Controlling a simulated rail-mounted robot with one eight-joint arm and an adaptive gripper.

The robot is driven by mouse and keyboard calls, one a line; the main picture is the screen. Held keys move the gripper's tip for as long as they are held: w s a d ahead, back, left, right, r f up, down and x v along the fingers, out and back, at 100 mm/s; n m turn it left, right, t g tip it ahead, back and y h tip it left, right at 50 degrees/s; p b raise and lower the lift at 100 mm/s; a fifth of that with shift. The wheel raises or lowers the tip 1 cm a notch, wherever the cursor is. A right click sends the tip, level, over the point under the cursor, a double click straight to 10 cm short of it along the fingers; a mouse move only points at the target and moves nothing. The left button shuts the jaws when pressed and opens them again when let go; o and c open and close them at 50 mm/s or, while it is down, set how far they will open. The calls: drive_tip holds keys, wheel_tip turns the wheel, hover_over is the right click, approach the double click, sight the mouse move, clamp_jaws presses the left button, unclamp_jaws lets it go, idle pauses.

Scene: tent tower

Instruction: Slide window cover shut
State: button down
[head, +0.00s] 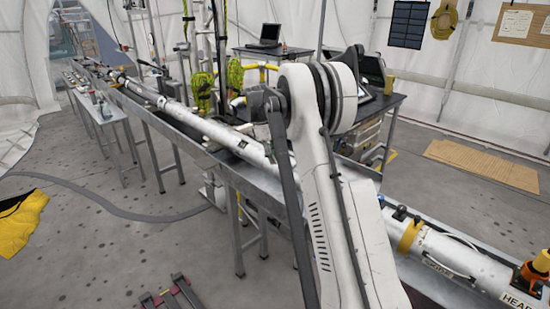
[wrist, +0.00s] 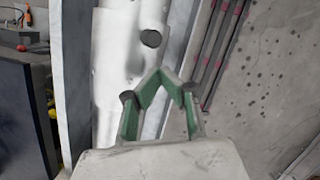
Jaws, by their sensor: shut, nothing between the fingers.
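A long white tube (head: 440,255) lies along the metal rail in the head view, with a yellow band (head: 410,235) and dark knobs near it. In the wrist view, a white tube surface (wrist: 120,75) carries a round dark knob (wrist: 151,38). I cannot tell which part is the window cover or whether it is open. My gripper (wrist: 162,76) is in front of the tube in the wrist view, with its green-lined fingers shut and nothing between them. The knob is beyond the fingertips, apart from them in the picture. The gripper does not show clearly in the head view.
The metal rail (head: 150,108) runs from back left to front right under the tube. A side table (head: 108,112) with small items stands at left, and a dark desk (head: 360,115) behind. A hose (head: 110,208) lies on the floor at left.

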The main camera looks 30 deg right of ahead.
drive_tip(key=w+v, duration=0.1)
drive_tip(key=v, duration=0.9)
drive_tip(key=shift+a, duration=0.4)
drive_tip(key=s+a+r+m+t, duration=0.25)
drive_tip(key=s+a+r, duration=0.25)
drive_tip(key=s+a, duration=0.4)
drive_tip(key=s+a+r+m+t, duration=0.1)
drive_tip(key=s+a+r+t, duration=0.3)
drive_tip(key=s+a, duration=0.5)
drive_tip(key=s+a+f+m+t, duration=0.1)
drive_tip(key=s+a+f, duration=0.2)
drive_tip(key=s, duration=0.4)
drive_tip(key=s+a+f+m+t+y, duration=0.1)
drive_tip(key=s+a+f, duration=0.2)
drive_tip(key=s, duration=0.5)
drive_tip(key=s+a+f+m+t+b, duration=0.1)
drive_tip(key=s+a+f, duration=0.3)
drive_tip(key=s, duration=0.4)
drive_tip(key=shift+a+y, duration=0.3)
drive_tip(key=shift+a, duration=0.25)
drive_tip(key=shift+w+d, duration=0.1)
